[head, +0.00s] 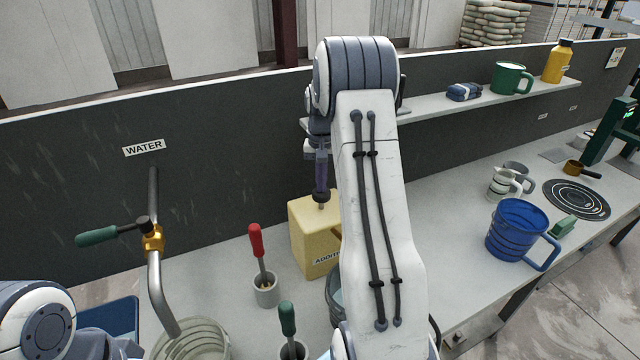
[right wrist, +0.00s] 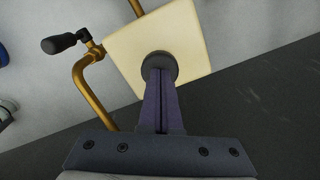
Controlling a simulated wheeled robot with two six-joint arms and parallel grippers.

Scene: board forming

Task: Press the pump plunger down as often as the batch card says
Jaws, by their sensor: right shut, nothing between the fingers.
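The pump is a pale yellow box (head: 313,248) with a partly hidden label that reads "ADDITI...". A thin plunger rod rises from its top to a dark round knob (head: 320,197). My right gripper (head: 320,188) is shut and empty, pointing down at the knob. In the right wrist view its fingertips (right wrist: 160,78) overlap the knob (right wrist: 160,64); I cannot tell whether they touch. My right arm hides the box's right side. My left gripper is out of view. A small paper (head: 617,57) hangs on the far right wall; its text is unreadable.
A water pipe (head: 155,280) with a green-handled valve stands left. Red-handled (head: 256,240) and green-handled (head: 287,318) tools stand in small cups near the pump. A blue jug (head: 515,232) and a hot plate (head: 577,199) are right. A shelf (head: 440,106) runs behind.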

